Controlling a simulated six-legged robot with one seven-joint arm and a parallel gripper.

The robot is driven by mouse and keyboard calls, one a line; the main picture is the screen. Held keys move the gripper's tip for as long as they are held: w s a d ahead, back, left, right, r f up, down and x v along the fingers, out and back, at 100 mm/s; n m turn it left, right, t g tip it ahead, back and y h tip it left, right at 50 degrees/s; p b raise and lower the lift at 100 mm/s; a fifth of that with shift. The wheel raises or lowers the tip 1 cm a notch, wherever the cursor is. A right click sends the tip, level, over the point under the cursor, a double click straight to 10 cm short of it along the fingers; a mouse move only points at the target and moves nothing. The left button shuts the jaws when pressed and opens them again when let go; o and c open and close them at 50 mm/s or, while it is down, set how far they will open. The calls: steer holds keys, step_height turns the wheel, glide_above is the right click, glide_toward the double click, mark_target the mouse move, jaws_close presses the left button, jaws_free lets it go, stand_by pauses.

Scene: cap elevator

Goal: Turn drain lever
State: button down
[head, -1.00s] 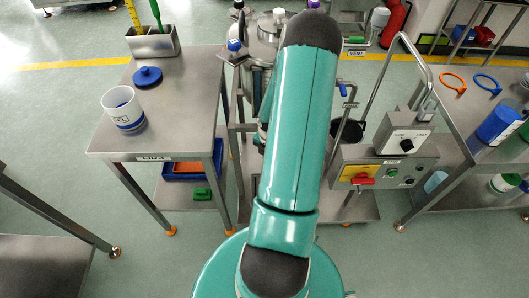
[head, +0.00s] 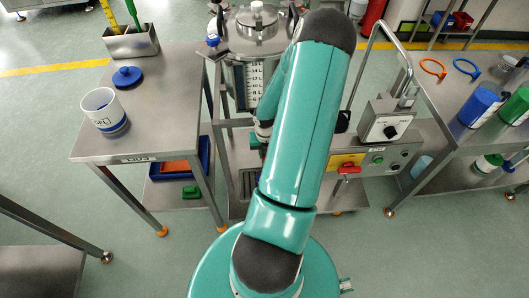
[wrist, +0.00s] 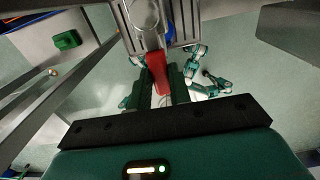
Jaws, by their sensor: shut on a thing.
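The drain lever, a red handle (wrist: 157,70), shows in the upper middle of the wrist view below a metal valve or pipe fitting (wrist: 147,20). My gripper (wrist: 162,88) is shut on this red handle, with its dark fingers on either side of it. In the head view my teal arm hides the gripper and the lever. The steel tank (head: 258,42) with its level scale (head: 252,82) stands behind the arm in the head view.
A steel table (head: 165,85) at left holds a white cup (head: 104,110) and a blue cap (head: 127,76). A right-hand table holds blue and green containers. Table legs stand close by.

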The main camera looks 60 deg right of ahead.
steer(key=shift+s, duration=0.1)
stand_by(0.3)
steer(key=c, duration=1.3)
jaws_free()
step_height(320, 180, up, 14)
steer(key=shift+f, duration=0.1)
